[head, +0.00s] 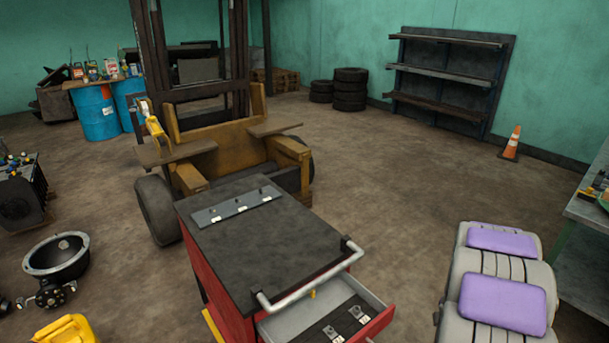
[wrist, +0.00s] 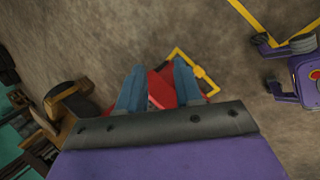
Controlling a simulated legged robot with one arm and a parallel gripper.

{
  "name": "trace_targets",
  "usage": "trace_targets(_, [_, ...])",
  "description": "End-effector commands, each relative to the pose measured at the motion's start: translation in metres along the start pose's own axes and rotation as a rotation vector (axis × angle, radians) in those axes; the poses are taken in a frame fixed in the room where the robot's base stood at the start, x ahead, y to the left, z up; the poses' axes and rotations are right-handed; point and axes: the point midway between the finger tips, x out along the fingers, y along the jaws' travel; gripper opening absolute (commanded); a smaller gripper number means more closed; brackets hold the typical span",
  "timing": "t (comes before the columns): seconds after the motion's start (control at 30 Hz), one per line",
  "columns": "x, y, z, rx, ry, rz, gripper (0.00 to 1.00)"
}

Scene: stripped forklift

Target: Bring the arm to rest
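My gripper (wrist: 158,68) shows in the wrist view, with two blue fingers spread apart and a dark grey and purple body below them. It is open, and I see nothing clearly held.
A red tool cart (head: 265,235) with a dark top and open drawer (head: 345,315) stands close in front. A forklift (head: 235,145) stands behind the cart. Floor right of the forklift (head: 400,165) is clear.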

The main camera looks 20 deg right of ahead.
Motion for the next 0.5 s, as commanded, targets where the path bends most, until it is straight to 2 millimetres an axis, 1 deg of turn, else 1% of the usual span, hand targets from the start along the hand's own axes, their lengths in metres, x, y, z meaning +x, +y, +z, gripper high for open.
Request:
trace_targets(0.03, [-0.02,0.01,-0.007,0.045,-0.031,-0.001,0.35])
trace_targets(0.1, [-0.045,0.016,-0.014,0.125,-0.073,-0.015,0.35])
trace_targets(0.27, [-0.102,0.017,-0.039,0.313,-0.147,-0.047,0.35])
trace_targets(0.3, [-0.117,0.015,-0.046,0.361,-0.161,-0.054,0.35])
trace_targets(0.37, [-0.138,0.011,-0.058,0.433,-0.177,-0.068,0.35])
trace_targets(0.4, [-0.153,0.007,-0.067,0.481,-0.183,-0.076,0.35])
trace_targets(0.47, [-0.174,-0.002,-0.081,0.553,-0.192,-0.095,0.35])
trace_targets(0.5, [-0.188,-0.01,-0.09,0.6,-0.197,-0.11,0.35])
